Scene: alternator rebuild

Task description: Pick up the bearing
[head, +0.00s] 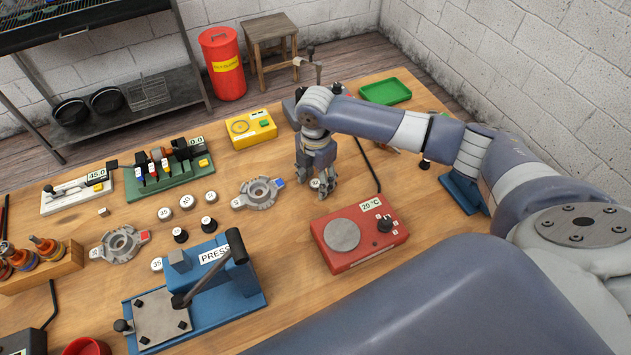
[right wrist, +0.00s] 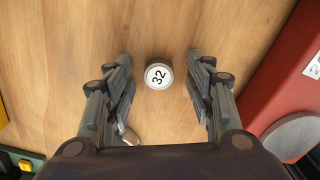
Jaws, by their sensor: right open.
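A small round silver piece with a white top marked 32 (right wrist: 158,75), which looks like a bearing, stands on the wooden table. It shows in the right wrist view between the fingers, with a gap on each side. In the head view it is partly hidden beside the fingers (head: 315,184). My right gripper (head: 318,190) points down over it, open and empty; its two fingers also show in the right wrist view (right wrist: 160,88). Several similar round pieces (head: 186,202) stand farther left, some marked 35. My left gripper is not in view.
A red heater box (head: 352,255) reading 20 °C stands close to the right gripper. Left of the gripper lies a grey housing (head: 262,183); another (head: 119,243) lies farther left. A blue press (head: 245,290) stands in front. A yellow device (head: 250,141) and green tray (head: 386,91) are behind.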

